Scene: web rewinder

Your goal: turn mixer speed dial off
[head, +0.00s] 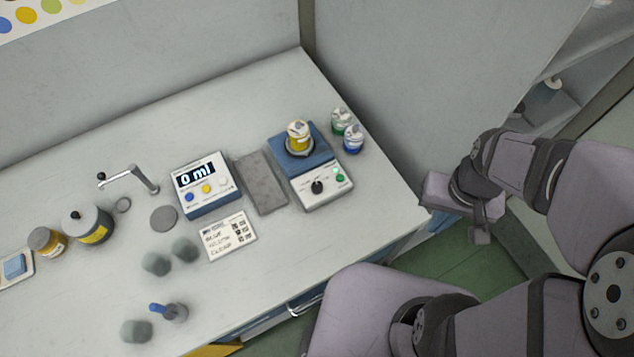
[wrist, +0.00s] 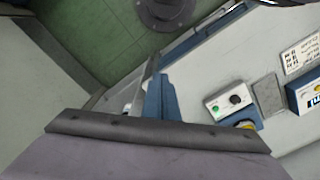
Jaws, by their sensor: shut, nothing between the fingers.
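The mixer (head: 322,198) is a blue-topped unit with a white front panel, near the bench's right end. Its black speed dial (head: 317,187) sits left of a green button (head: 340,177). The dial also shows in the wrist view (wrist: 235,99); its pointer setting is too small to read. A yellow-labelled jar (head: 298,137) stands on the mixer's plate. My gripper (head: 440,222) is off the bench's right edge, well right of the dial and apart from it. In the wrist view its blue fingers (wrist: 155,88) are together and hold nothing.
Green and blue-labelled bottles (head: 346,130) stand right of the mixer. A grey pad (head: 262,183) and a display box reading 0 ml (head: 203,184) lie to its left. A label card (head: 229,235) lies in front. The wall rises behind; the space between gripper and dial looks clear.

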